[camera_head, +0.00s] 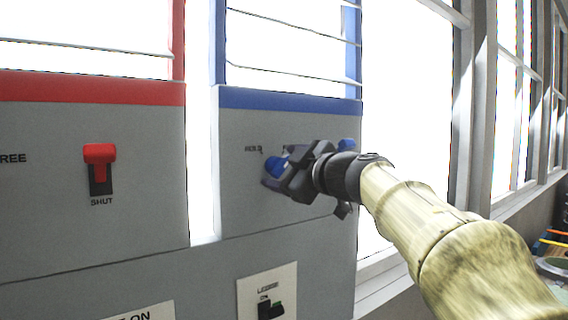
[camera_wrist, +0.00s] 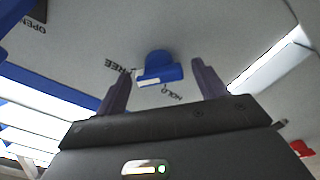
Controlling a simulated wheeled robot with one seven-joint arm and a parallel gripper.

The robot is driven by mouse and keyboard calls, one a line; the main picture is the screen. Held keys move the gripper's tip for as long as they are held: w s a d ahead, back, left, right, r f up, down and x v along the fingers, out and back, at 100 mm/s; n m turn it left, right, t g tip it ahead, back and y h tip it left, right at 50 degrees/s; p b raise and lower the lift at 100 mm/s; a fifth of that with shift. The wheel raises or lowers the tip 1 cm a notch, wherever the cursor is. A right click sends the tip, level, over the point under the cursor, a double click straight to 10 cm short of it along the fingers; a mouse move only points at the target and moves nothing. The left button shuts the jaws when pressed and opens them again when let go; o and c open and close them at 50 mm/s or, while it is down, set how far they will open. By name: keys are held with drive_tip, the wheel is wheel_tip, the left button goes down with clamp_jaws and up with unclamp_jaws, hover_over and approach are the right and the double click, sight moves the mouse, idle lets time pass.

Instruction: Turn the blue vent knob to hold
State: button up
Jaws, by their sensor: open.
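The blue vent knob (camera_wrist: 157,66) is on a grey panel, straight ahead in the wrist view. The word HOLD (camera_wrist: 172,94) is printed at its lower right there and FREE (camera_wrist: 117,67) at its left. A white mark shows on the knob's lower edge, between the two words; I cannot tell its exact setting. My gripper (camera_wrist: 161,68) is open, one finger on each side of the knob; contact is not clear. In the head view my gripper (camera_head: 284,175) is at the blue-topped panel, and the knob (camera_head: 274,167) is partly hidden by it.
Another blue control (camera_head: 346,145) sits right of my gripper. A red lever (camera_head: 100,165) marked SHUT is on the red-topped panel (camera_head: 40,225) at left. Windows stand at right.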

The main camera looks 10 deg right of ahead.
drive_tip(key=c, duration=1)
drive_tip(key=shift+n, duration=0.4)
drive_tip(key=n, duration=0.3)
drive_tip(key=shift+n+p, duration=0.35)
drive_tip(key=shift+n, duration=0.05)
drive_tip(key=n, duration=0.4)
drive_tip(key=shift+f+n, duration=0.15)
drive_tip(key=shift+n, duration=0.15)
drive_tip(key=n+b, duration=0.1)
drive_tip(key=n, duration=0.3)
drive_tip(key=shift+f+n, duration=0.1)
drive_tip(key=shift+n, duration=0.2)
drive_tip(key=shift+n+b, duration=0.7)
drive_tip(key=shift+n, duration=1.5)
